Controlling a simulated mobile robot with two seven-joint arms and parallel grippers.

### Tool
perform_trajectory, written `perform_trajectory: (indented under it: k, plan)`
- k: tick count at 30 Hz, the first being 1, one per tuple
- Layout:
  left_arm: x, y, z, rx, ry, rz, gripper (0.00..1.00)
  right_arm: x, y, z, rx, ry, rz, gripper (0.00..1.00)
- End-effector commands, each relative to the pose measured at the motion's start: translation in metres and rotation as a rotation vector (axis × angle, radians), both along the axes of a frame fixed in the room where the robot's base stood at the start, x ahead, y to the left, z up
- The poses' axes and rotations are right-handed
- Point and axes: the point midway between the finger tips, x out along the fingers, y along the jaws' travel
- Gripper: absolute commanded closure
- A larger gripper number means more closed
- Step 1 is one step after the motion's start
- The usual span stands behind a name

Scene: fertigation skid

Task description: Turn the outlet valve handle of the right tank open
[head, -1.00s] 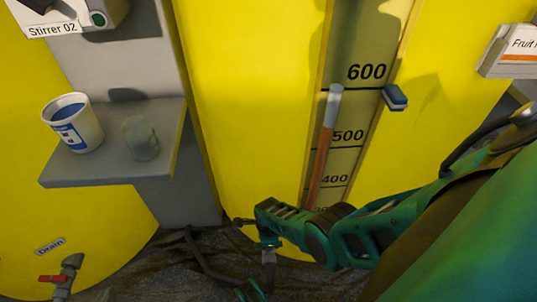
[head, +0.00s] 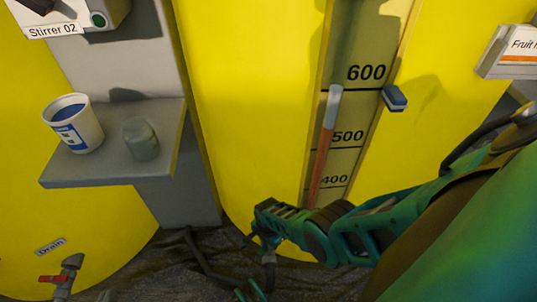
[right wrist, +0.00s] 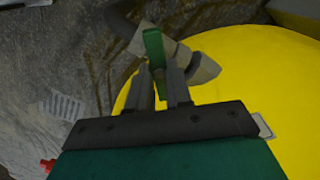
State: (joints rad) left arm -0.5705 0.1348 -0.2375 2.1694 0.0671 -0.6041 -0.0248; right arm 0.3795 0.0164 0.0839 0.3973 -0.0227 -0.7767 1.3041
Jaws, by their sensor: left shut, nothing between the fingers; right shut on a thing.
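The right tank (head: 255,110) is the big yellow one with the level scale. Its outlet valve (right wrist: 203,67) is grey and sits low at the tank in the right wrist view. A green handle (right wrist: 154,48) on it lies at an angle across the grey pipe. My right gripper (right wrist: 165,82) is shut on this handle. In the head view my right gripper (head: 262,238) is low at the tank's front and hides most of the valve. Of my left gripper, only small teal parts (head: 250,292) show at the bottom edge, below the right one.
The left tank's drain valve (head: 70,266) has a red handle (head: 52,279). A dark hose (head: 200,258) lies on the dark floor. A blue-grey block (head: 394,98) sticks out beside the scale.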

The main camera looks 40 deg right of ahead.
Motion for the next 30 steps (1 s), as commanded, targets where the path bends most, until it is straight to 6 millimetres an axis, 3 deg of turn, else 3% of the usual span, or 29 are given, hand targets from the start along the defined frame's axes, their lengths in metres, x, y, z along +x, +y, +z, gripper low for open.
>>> perform_trajectory:
  k: [18,30]
  plan:
    - [0.0,0.0,0.0002,0.001,0.0,-0.001,1.0,0.0001,-0.0001,0.0,0.0,0.0,0.566,1.0]
    - [0.0007,0.0001,0.0005,0.0,-0.002,0.0,1.0,0.0,-0.0001,0.0,0.0,0.001,0.788,1.0]
